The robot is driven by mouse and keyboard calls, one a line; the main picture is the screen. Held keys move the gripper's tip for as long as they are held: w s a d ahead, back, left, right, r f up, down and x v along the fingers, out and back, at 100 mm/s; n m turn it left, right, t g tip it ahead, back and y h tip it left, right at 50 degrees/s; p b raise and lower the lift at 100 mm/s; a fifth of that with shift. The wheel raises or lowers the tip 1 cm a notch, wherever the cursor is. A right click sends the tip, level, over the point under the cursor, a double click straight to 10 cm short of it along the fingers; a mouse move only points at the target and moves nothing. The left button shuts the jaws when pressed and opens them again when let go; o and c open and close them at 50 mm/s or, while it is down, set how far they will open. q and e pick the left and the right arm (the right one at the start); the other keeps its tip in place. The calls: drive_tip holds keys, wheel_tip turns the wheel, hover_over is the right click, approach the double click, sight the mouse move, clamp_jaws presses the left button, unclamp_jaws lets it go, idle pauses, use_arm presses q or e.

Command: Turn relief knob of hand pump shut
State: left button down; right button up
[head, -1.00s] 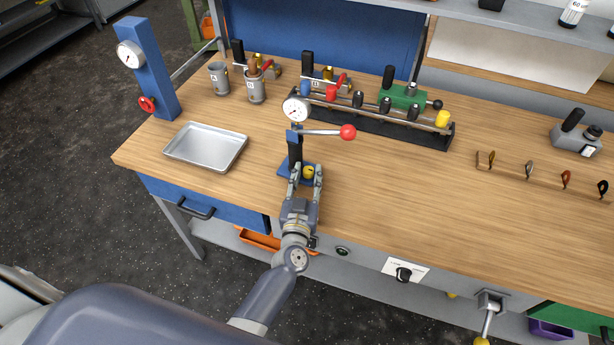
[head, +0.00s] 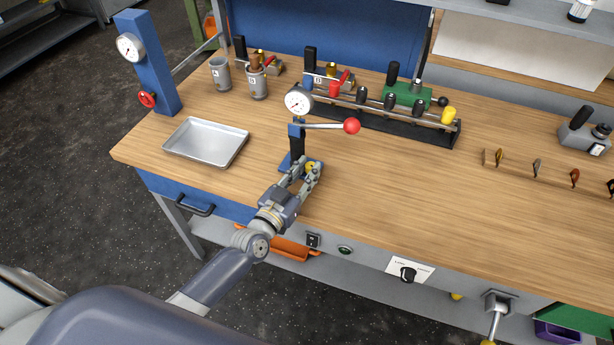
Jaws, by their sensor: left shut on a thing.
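The hand pump (head: 297,148) stands on the workbench, a blue and black column on a blue base. It has a round white gauge (head: 298,101) on top and a lever with a red ball (head: 352,126) pointing right. The yellow relief knob (head: 311,166) sits low at the pump's front and is mostly hidden by my fingers. My left gripper (head: 307,172) reaches in from the front left, tilted, with its fingers shut around the knob. My right gripper is not in view.
A metal tray (head: 206,142) lies left of the pump. A blue post with a gauge and red handwheel (head: 147,99) stands at the bench's left. A black rack with a rail (head: 385,119) is behind the pump.

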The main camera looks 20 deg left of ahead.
use_arm(q)
drive_tip(key=shift+h, duration=0.3)
drive_tip(key=c, duration=1.3)
unclamp_jaws()
drive_tip(key=shift+c, duration=0.2)
drive_tip(key=shift+s+a, duration=0.2)
drive_tip(key=shift+s, duration=0.4)
drive_tip(key=shift+v, duration=3.45)
drive_tip(key=shift+d+r, duration=0.1)
drive_tip(key=shift+d, duration=0.05)
